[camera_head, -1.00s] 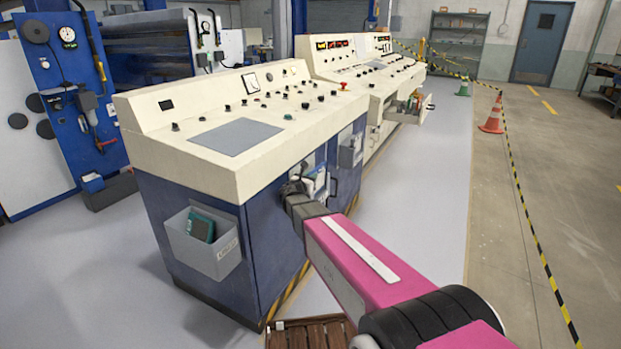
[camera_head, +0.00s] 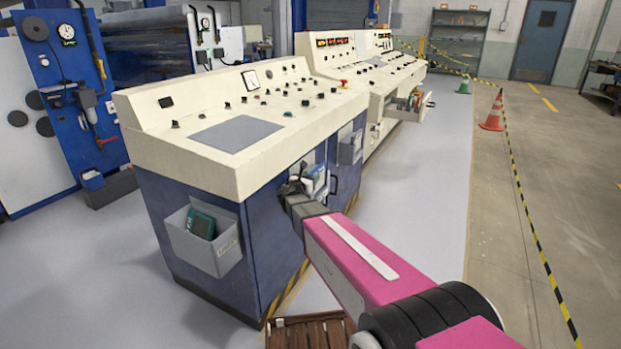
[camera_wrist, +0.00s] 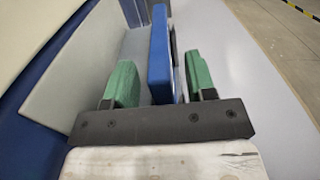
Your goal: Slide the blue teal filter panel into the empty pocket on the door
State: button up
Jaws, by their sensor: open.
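In the wrist view a blue panel (camera_wrist: 160,50), seen edge-on, stands between the green fingertips of my gripper (camera_wrist: 161,82). A light grey surface (camera_wrist: 80,60) lies left of the fingers. In the head view my gripper (camera_head: 296,188) is at the cabinet's door side, beside a blue and white item (camera_head: 318,180), mostly hidden by my wrist. A grey pocket (camera_head: 350,148) hangs farther along the door side; its inside is hidden.
The cream and blue console (camera_head: 190,165) stands close by. A grey labelled bin (camera_head: 215,255) on its near end holds a teal device (camera_head: 201,224). A wooden slatted pallet (camera_head: 305,333) lies below my arm. Grey floor to the right is clear up to the striped tape and orange cone (camera_head: 493,112).

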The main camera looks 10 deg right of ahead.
jog(key=v, duration=1)
jog(key=shift+s, duration=0.15)
